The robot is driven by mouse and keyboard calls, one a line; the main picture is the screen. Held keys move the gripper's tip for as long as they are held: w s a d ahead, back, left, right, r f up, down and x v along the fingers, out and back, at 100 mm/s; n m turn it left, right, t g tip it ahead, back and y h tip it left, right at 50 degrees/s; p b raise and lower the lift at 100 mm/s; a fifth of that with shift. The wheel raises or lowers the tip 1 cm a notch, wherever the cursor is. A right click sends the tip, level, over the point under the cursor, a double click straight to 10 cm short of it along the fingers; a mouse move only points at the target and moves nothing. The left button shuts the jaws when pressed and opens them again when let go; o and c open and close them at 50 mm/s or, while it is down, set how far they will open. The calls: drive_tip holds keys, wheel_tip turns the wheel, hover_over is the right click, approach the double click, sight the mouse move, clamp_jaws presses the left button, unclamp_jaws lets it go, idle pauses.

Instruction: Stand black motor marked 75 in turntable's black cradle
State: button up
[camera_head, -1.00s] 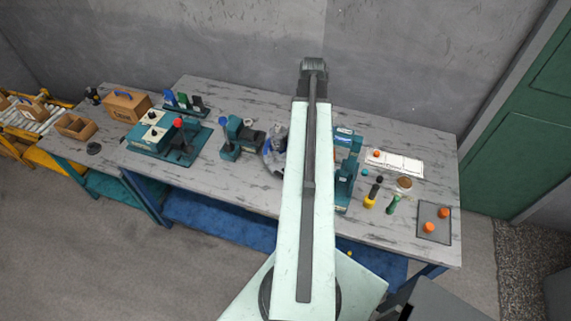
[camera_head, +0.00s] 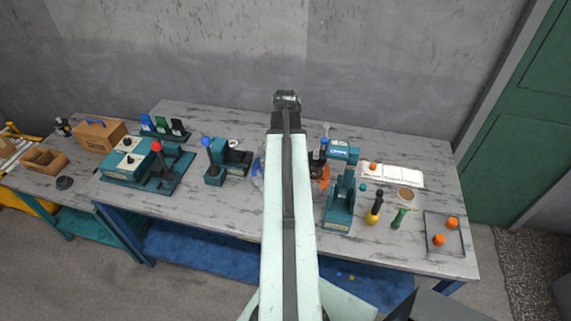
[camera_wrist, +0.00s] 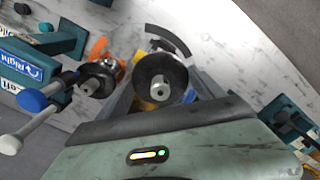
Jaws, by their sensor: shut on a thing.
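In the wrist view my gripper (camera_wrist: 165,103) is shut on a black round motor (camera_wrist: 150,72), its grey shaft end facing the camera. The marking 75 is not readable. A second dark motor-like part (camera_wrist: 100,78) with a grey shaft sits to its left, beside orange material (camera_wrist: 98,48). In the head view my arm hides my gripper and most of the turntable. A blue-grey edge, probably the turntable (camera_head: 258,170), shows left of the arm. A dark part (camera_head: 317,168) above an orange piece (camera_head: 324,180) shows to the right. I cannot make out the black cradle.
A teal vise-like fixture (camera_head: 215,172) stands left.

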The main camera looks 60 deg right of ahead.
drive_tip(key=shift+f+b, duration=2.5)
drive_tip(key=shift+f, duration=0.7)
drive_tip(key=shift+r, duration=0.2)
drive_tip(key=shift+f, duration=0.2)
drive_tip(key=o, duration=2.1)
drive_tip(key=shift+s, duration=0.1)
drive_tip(key=shift+r, duration=0.1)
wheel_tip(320, 180, up, 12)
drive_tip(key=p, duration=1.2)
drive_tip(key=shift+r+p, duration=0.2)
drive_tip(key=shift+p, duration=0.1)
drive_tip(key=shift+f, duration=0.1)
